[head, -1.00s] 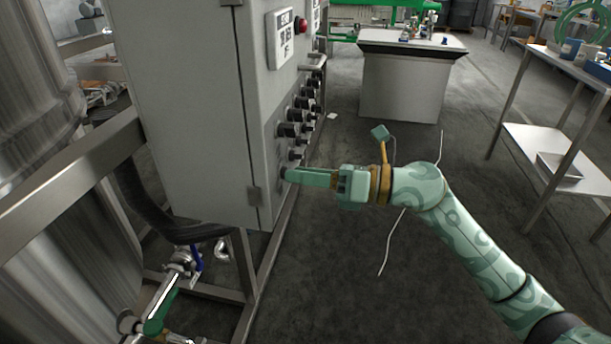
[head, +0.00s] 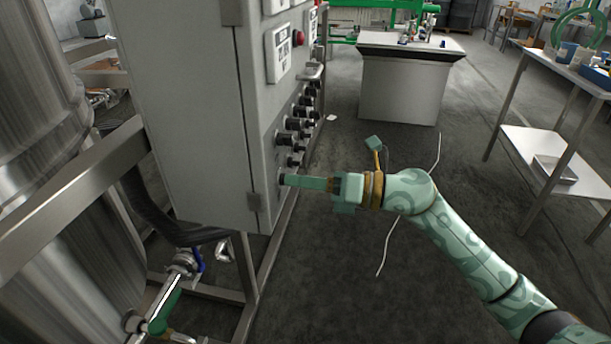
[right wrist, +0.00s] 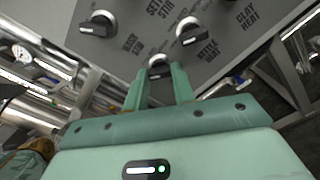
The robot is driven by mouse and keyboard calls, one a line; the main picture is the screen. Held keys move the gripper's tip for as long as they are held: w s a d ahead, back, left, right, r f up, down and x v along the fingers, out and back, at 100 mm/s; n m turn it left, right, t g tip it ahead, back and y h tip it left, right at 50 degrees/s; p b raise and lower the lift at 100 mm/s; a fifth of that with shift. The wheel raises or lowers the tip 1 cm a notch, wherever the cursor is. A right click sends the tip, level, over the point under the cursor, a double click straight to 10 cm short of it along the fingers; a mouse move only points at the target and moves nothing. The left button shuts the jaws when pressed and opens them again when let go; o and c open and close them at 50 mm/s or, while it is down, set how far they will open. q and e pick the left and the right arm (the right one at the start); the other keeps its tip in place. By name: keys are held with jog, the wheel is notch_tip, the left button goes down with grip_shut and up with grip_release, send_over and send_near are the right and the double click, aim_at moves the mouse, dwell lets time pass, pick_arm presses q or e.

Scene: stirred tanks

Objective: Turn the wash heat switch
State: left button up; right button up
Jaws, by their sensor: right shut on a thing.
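The control cabinet's panel carries rows of black switches, in the head view along its right face (head: 270,160). My right gripper (head: 284,180) reaches in from the right at the lowest part of that face. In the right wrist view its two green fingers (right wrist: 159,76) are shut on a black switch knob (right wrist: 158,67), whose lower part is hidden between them. The label beside this knob is partly covered, so I cannot read it as wash heat. Nearby switches are the settle heat switch (right wrist: 190,30) and another knob (right wrist: 98,24) at upper left. My left gripper is not in view.
A steel tank (head: 40,130) and frame rails (head: 75,180) stand left of the cabinet. A green-handled valve (head: 165,310) is low at left. A steel bench (head: 405,85) stands behind, and a table (head: 535,145) at right.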

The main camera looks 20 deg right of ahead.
pick_arm(q)
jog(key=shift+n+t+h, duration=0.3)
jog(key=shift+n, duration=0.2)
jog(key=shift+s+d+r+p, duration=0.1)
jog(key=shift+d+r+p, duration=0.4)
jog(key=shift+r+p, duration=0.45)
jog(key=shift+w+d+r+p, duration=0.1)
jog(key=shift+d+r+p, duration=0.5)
jog(key=shift+p, duration=0.6)
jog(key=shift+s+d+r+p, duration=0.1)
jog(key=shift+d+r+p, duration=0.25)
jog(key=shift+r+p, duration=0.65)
pick_arm(e)
jog(key=shift+m, duration=3.2)
jog(key=o, duration=1)
pick_arm(q)
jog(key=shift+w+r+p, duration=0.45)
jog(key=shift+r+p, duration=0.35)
jog(key=shift+p, duration=0.25)
pick_arm(e)
jog(key=v, duration=1.6)
jog(key=shift+s+d, duration=0.1)
jog(key=shift+d, duration=0.1)
